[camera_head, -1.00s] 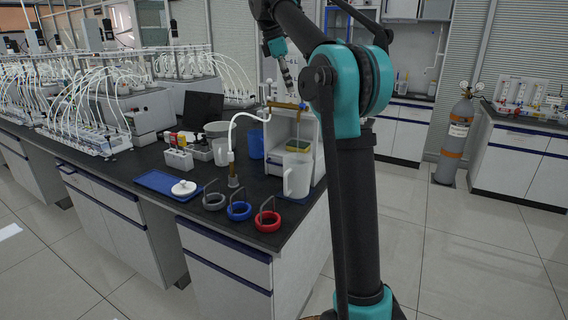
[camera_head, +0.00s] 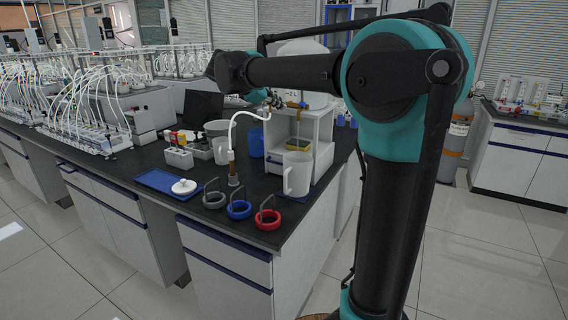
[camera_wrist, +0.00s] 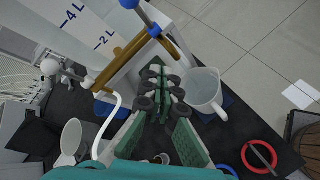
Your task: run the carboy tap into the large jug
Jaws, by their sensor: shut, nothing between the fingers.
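The white carboy (camera_head: 303,72) sits on a white stand. Its side with the 4 L and 2 L marks (camera_wrist: 85,25) shows at the upper left of the wrist view. The brass tap (camera_head: 296,105) has a blue handle end, which also shows in the wrist view (camera_wrist: 129,4). The large jug (camera_head: 297,176), pale with a handle, stands upright in front of the stand; it also shows in the wrist view (camera_wrist: 203,88). My gripper (camera_wrist: 160,78) is shut and empty, its tips close to the tap. I cannot tell whether they touch it, or whether liquid runs.
A white curved tube (camera_head: 233,128) rises left of the stand. Grey (camera_head: 214,198), blue (camera_head: 239,209) and red (camera_head: 267,219) rings with handles line the bench front. A blue tray (camera_head: 158,181) with a white lid lies left. A second jug (camera_wrist: 80,135) stands behind.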

